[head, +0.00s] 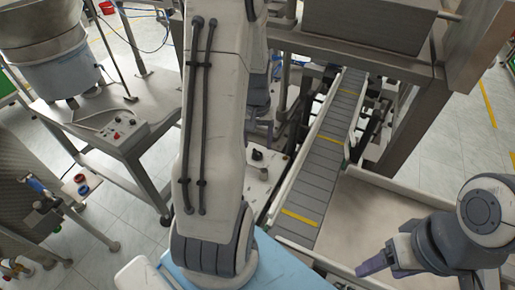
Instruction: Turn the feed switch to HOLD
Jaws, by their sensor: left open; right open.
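A black knob (257,155), which looks like the feed switch, sits on a pale panel (254,184) just right of my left arm. Its lettering and pointer direction are too small to read. My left gripper (261,122) is mostly hidden behind my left forearm. Its grey part shows just above the knob in the picture, and I cannot tell whether it touches the knob. My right gripper (374,264) is open and empty at the lower right, over the pale tray, far from the knob.
A conveyor (318,172) with yellow stripes runs just right of the panel. Its rails and a steel frame (402,135) stand close by. A pale tray (362,212) lies at lower right.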

